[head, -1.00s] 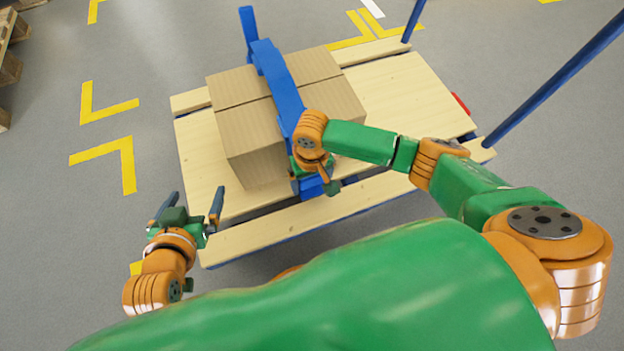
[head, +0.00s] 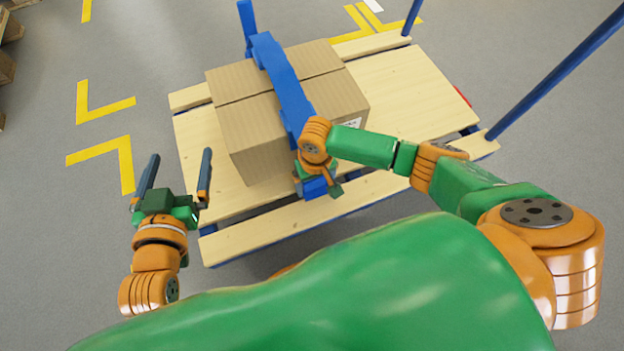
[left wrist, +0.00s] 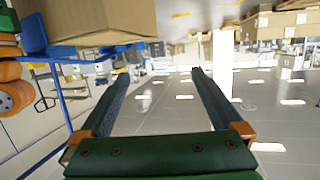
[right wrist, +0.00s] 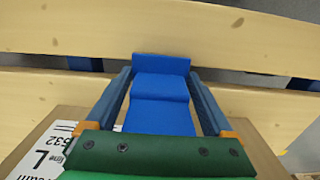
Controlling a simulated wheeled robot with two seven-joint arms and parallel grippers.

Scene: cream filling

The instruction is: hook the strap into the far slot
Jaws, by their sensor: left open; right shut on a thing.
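The blue strap (head: 280,80) lies over a cardboard box (head: 245,110) on a flat wooden cart (head: 420,90). Its far end stands up behind the box. My right gripper (right wrist: 158,76) is shut on the near end of the strap (right wrist: 160,105), low beside the box's near side. In the head view my right arm partly hides this end. The near slot (head: 250,212) is a gap between the front planks. A far slot (head: 380,52) runs behind the box, which hides part of it. My left gripper (head: 181,158) is open and empty, left of the cart's near corner.
Two blue posts (head: 560,75) rise from the cart's right end. The grey floor with yellow markings (head: 100,150) is clear to the left. Wooden pallets (head: 8,65) stand at the far left edge. A white label (right wrist: 45,145) shows on the box.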

